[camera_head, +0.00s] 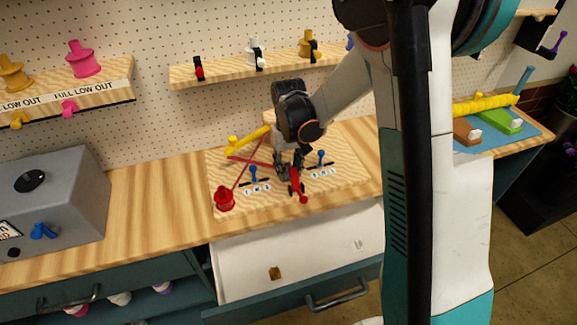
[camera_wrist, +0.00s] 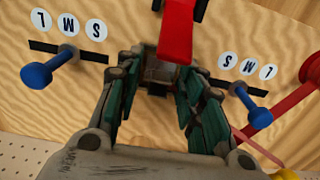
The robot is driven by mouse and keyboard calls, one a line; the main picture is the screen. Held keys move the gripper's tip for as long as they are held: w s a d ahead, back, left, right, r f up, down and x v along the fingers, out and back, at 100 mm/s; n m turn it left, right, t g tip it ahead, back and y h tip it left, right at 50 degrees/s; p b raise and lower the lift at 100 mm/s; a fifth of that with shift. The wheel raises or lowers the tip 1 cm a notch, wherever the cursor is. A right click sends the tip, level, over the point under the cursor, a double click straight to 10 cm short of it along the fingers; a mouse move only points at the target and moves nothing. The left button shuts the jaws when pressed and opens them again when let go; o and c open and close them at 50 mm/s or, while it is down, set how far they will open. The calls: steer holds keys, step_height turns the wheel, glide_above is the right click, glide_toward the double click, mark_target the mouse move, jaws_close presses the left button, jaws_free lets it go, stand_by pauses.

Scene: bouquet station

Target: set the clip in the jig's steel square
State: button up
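The jig is a wooden board (camera_head: 340,180) on the bench, with blue sliders and S, M, L marks. My gripper (camera_head: 288,172) is low over its middle; in the wrist view its green-padded fingers (camera_wrist: 160,80) are spread apart. A small grey metal-looking part, probably the steel square (camera_wrist: 158,72), shows between the fingertips. A red piece with black parts, probably the clip (camera_head: 296,184), is just in front of my gripper; its red end reaches the fingertips in the wrist view (camera_wrist: 177,42). I cannot tell whether it touches the square or a finger.
A red spool (camera_head: 224,199) with a red ribbon stands at the board's left front, and a yellow rod (camera_head: 249,138) lies behind. Blue slider knobs (camera_wrist: 37,75) stand on both sides of my gripper. An open white drawer (camera_head: 315,255) is below the bench front.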

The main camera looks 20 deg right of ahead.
mark_target(289, 166)
stand_by(0.3)
step_height(289, 166, up, 14)
steer(key=p, duration=0.4)
steer(key=s+r+t, duration=0.3)
steer(key=s+r, duration=0.6)
steer(key=s, duration=0.2)
steer(key=s+t, duration=0.4)
steer(key=s, duration=0.7)
steer(key=shift+s+r, duration=0.25)
steer(key=shift+s, duration=0.05)
